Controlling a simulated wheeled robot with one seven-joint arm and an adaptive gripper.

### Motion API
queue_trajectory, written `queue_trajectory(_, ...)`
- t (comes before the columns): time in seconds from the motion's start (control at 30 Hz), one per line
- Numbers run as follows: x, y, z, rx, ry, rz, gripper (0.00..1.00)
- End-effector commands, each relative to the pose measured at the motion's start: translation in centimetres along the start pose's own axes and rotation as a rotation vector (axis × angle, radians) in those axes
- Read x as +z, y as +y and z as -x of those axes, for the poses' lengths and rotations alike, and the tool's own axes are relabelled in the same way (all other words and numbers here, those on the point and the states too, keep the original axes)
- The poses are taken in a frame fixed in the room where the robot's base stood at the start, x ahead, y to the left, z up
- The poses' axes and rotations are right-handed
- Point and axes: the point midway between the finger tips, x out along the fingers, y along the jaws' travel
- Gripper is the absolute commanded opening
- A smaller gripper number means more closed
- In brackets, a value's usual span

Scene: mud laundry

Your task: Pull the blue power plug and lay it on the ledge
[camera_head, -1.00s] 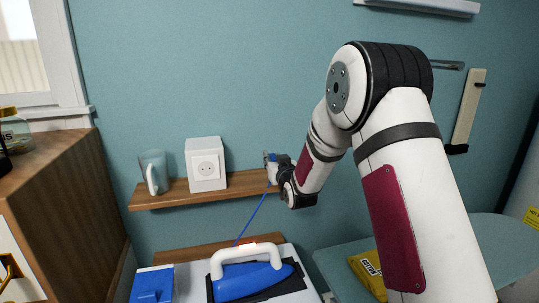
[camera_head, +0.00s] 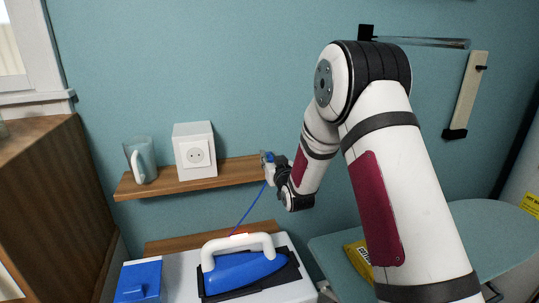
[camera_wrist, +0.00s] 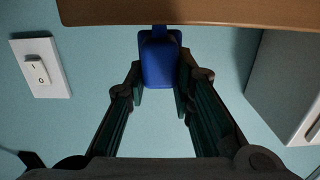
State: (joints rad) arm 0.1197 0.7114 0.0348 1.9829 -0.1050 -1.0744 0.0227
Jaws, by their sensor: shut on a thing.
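The blue power plug (camera_wrist: 158,62) is between the two fingers of my gripper (camera_wrist: 160,84) in the wrist view. My gripper is shut on it. In the head view my gripper (camera_head: 270,168) is at the right end of the wooden ledge (camera_head: 236,168), with a bit of blue showing at its tip. The ledge also shows along the top of the wrist view (camera_wrist: 215,12), and the plug's far end overlaps its edge. I cannot tell whether they touch. A blue cord (camera_head: 248,205) runs from my gripper down to the blue iron (camera_head: 243,271).
A white socket box (camera_head: 195,150) with an empty socket and a glass mug (camera_head: 141,160) stand on the ledge, left of my gripper. A white wall switch (camera_wrist: 40,67) shows in the wrist view. A yellow packet (camera_head: 358,255) lies on the board at right. Ledge between box and gripper is clear.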

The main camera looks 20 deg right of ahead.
Motion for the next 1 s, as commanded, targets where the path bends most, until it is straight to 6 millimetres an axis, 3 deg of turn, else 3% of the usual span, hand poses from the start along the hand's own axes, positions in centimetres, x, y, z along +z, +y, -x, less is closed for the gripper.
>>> queue_trajectory(0.4,0.4,0.0,0.0,0.000,0.000,0.000,0.00)
queue_trajectory(0.43,0.4,0.0,0.0,0.000,0.000,0.000,0.27)
queue_trajectory(0.5,0.4,0.0,0.0,0.000,0.000,0.000,0.43)
queue_trajectory(0.53,0.4,0.0,0.0,0.000,0.000,0.000,0.46)
queue_trajectory(0.87,0.4,0.0,0.2,0.000,-0.002,0.000,0.46)
queue_trajectory(1.0,0.4,0.0,1.4,0.000,-0.001,0.000,0.46)
